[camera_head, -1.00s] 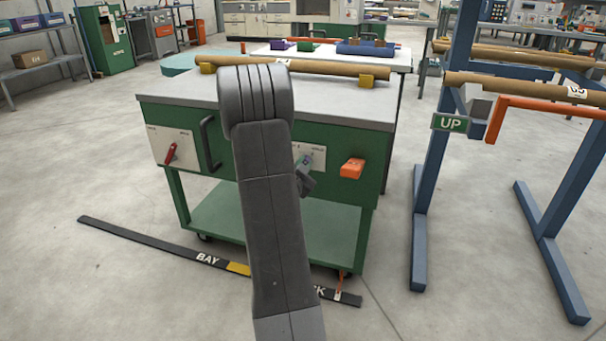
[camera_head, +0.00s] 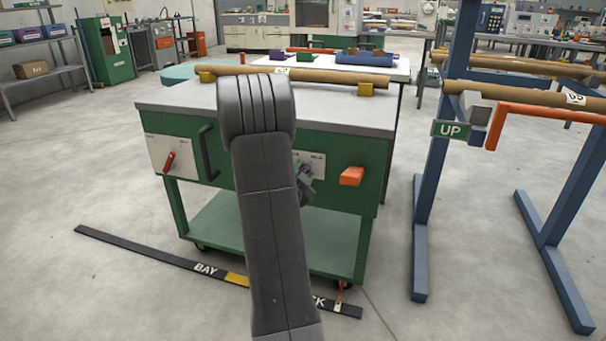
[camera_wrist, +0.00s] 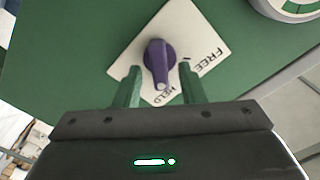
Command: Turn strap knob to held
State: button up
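The strap knob (camera_wrist: 158,60) is purple, on a white plate (camera_wrist: 190,28) marked FREE and HELD on a green panel. Its white-dotted end points toward the HELD label, which is partly covered. My gripper (camera_wrist: 160,68) has its two green fingers apart, one on each side of the knob's dotted end, with a visible gap on both sides. In the head view the knob (camera_head: 306,169) shows small and purple beside my arm, on the front of the green cart (camera_head: 330,140). My gripper (camera_head: 305,187) is just below it there, largely hidden by my arm.
A red lever (camera_head: 169,160) on a white plate and a black handle (camera_head: 208,152) are left on the cart front. An orange handle (camera_head: 351,176) sticks out close right of the knob. A blue stand (camera_head: 430,190) with an UP sign is farther right.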

jog(key=p+v, duration=0.2)
jog(key=v, duration=1.1)
jog(key=shift+s, duration=0.35)
jog(key=shift+w+a, duration=0.1)
jog(key=b+x, duration=0.1)
jog(key=x, duration=1.2)
jog(key=shift+w+b, duration=0.3)
jog(key=shift+b, duration=0.1)
